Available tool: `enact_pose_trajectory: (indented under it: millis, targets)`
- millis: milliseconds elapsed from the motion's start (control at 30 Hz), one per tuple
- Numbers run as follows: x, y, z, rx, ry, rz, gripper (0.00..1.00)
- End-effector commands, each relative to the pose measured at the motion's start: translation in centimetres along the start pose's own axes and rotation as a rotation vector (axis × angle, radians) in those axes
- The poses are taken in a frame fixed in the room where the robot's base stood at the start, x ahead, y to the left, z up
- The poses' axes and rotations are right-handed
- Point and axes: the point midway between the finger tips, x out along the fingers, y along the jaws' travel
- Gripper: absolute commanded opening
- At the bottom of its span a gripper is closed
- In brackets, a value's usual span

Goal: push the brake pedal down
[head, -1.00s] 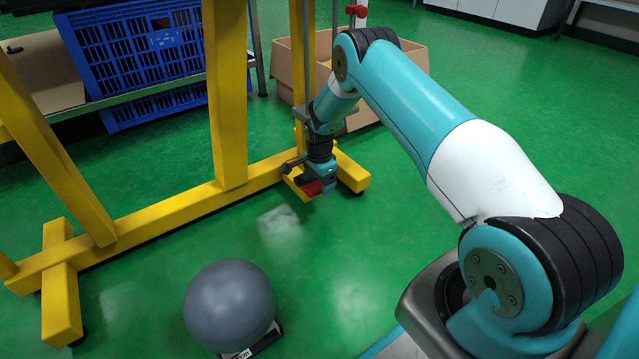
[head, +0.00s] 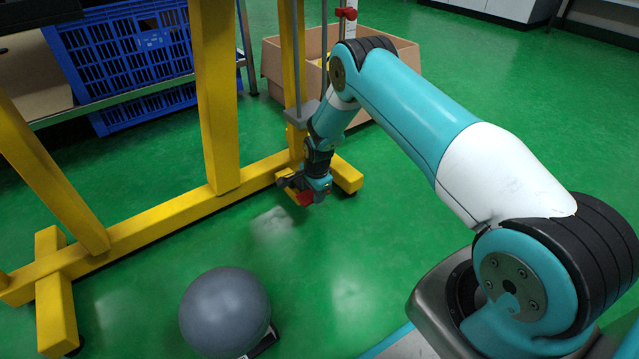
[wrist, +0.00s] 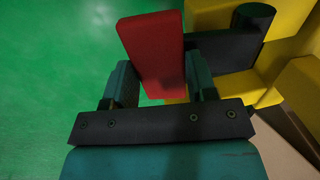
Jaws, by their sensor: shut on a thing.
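The brake pedal is a red block. In the head view (head: 305,198) it sits low beside the yellow frame's right foot, small and partly hidden by my gripper (head: 312,191). In the wrist view the red pedal (wrist: 152,48) stands between the two fingers of my gripper (wrist: 160,72). The fingers are on either side of it, and my gripper is shut on it. A dark bar with a round end (wrist: 238,40) lies to the right of the pedal, against the yellow frame. The pedal's lower end is hidden by my gripper.
The yellow frame (head: 150,218) stands on the green floor. A grey ball (head: 225,312) rests in front of it. A cardboard box (head: 390,65) stands behind the arm. A blue crate (head: 120,55) is on a shelf at left. Floor at right is clear.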

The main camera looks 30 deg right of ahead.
Motion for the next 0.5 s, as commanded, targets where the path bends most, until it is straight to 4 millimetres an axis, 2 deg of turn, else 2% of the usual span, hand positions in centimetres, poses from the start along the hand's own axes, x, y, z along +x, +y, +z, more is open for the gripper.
enact_pose_trajectory:
  millis: [33, 333, 500]
  targets:
    - [0.7, 0.6, -0.1, 0.002, 0.003, 0.013, 0.09]
    - [0.8, 0.8, -0.2, 0.002, 0.004, 0.019, 0.09]
    - [1.9, 1.2, -0.2, 0.002, 0.004, 0.021, 0.10]
